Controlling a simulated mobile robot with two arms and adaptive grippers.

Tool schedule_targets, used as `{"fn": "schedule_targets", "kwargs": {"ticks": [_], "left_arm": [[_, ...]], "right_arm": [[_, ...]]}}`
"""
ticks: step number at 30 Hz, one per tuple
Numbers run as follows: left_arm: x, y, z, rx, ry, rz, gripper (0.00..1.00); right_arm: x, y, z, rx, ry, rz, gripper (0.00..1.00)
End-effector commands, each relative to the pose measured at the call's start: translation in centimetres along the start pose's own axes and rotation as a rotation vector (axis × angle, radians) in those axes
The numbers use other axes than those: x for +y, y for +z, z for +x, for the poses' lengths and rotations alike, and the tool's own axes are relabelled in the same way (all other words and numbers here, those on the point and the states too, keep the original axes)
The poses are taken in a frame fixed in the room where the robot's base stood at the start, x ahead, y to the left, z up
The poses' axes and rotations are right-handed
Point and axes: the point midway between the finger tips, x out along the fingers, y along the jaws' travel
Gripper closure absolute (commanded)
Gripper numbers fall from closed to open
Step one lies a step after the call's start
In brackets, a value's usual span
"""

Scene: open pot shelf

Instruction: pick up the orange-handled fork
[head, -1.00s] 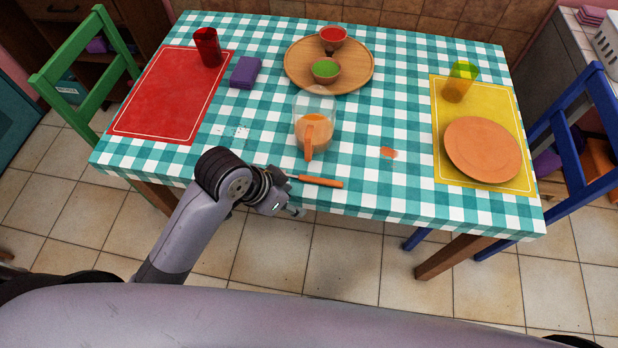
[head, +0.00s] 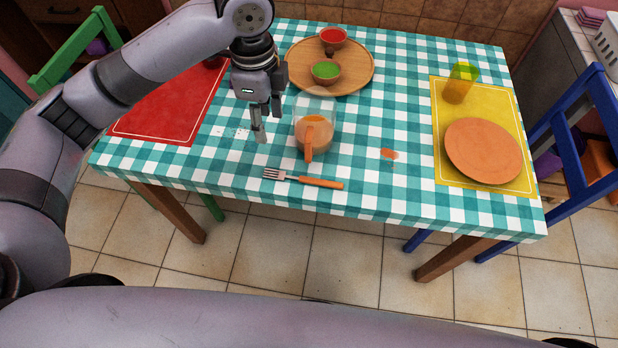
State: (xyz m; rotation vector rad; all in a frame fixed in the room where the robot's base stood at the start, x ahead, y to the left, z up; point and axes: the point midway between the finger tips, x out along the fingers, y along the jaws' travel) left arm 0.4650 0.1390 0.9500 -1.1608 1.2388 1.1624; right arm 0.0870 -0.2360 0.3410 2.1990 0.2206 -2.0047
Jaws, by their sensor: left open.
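The orange-handled fork (head: 318,181) lies flat on the checked tablecloth near the table's front edge. Its metal tines point left and its orange handle points right. My left gripper (head: 262,128) hangs above the table, behind and a little left of the fork, apart from it. Its fingers point down, and it is open with nothing held. My right gripper does not show.
A jug with orange contents (head: 314,138) stands just behind the fork, right of my gripper. A round wooden tray (head: 357,82) with two bowls is farther back. A red placemat (head: 165,115) is left; a yellow placemat (head: 445,150) with an orange plate (head: 483,150) is right.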

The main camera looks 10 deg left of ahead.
Motion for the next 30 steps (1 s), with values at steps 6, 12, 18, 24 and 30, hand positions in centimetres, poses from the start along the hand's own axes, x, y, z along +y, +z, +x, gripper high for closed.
{"fn": "schedule_targets", "kwargs": {"ticks": [6, 12, 18, 24, 30], "left_arm": [[0.1, 0.0, 4.4, -0.001, 0.006, 0.000, 0.56], [0.1, 0.0, 8.7, -0.001, 0.005, 0.000, 0.56], [0.1, 0.0, 11.3, 0.000, 0.001, -0.001, 0.56], [0.2, -0.1, 12.6, 0.000, 0.002, 0.000, 0.56], [0.5, -0.1, 15.7, 0.000, 0.002, 0.000, 0.56]], "right_arm": [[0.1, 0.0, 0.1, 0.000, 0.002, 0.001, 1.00], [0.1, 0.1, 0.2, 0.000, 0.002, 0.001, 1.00], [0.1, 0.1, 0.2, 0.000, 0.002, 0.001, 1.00], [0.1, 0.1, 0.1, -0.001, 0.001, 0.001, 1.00], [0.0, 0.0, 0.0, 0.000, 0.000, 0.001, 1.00]]}}
